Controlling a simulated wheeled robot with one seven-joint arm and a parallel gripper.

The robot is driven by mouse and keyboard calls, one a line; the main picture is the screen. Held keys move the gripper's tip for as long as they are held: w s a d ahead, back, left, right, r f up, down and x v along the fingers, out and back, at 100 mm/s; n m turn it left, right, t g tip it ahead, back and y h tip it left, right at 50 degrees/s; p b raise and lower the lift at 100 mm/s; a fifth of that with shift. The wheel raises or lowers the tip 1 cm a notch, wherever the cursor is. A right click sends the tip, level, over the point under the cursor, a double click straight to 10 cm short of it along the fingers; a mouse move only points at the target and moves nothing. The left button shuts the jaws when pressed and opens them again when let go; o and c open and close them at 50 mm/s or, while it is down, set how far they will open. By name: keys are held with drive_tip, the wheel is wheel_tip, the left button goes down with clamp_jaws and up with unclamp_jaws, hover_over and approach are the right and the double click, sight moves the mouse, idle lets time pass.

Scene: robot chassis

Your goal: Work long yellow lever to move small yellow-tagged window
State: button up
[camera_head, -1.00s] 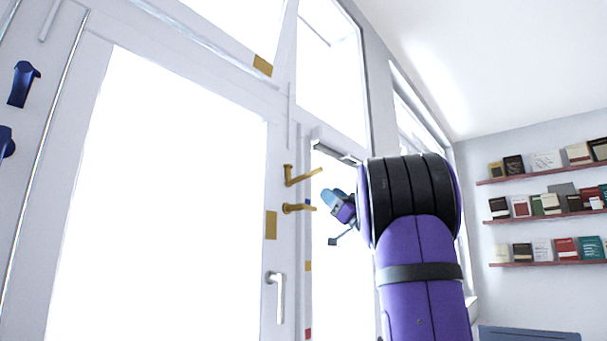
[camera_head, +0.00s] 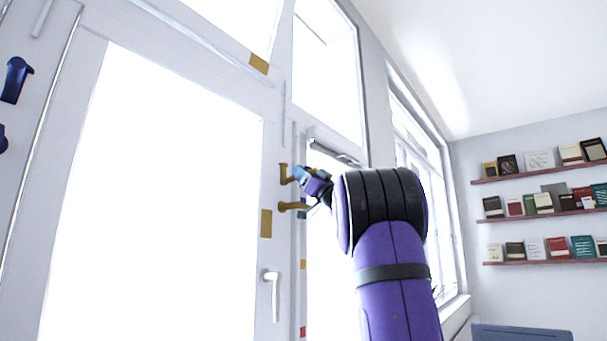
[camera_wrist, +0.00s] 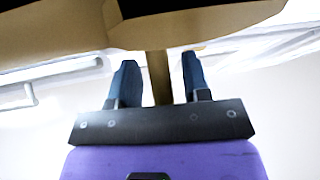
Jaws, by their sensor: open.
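Two yellow levers sit one above the other on the white frame, an upper lever (camera_head: 283,174) and a lower lever (camera_head: 290,206). I cannot tell for sure which is the long one. My gripper (camera_head: 301,175) is at the upper lever and partly covers it. In the wrist view my gripper (camera_wrist: 158,66) is open, its blue fingers either side of a tan post (camera_wrist: 159,82). A broad tan bar (camera_wrist: 200,24) crosses the top, very close. Contact cannot be told. Yellow tags show on the frame: one high (camera_head: 259,64), one mid-height (camera_head: 265,223), one small (camera_head: 303,264).
A white handle (camera_head: 273,290) is below the levers. A grey bar (camera_head: 333,152) is just above my gripper. Blue handles (camera_head: 16,79) are at the far left. Bookshelves (camera_head: 540,215) stand away on the right wall.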

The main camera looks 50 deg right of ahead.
drive_tip(key=shift+c, duration=0.3)
drive_tip(key=shift+r, duration=0.1)
clamp_jaws()
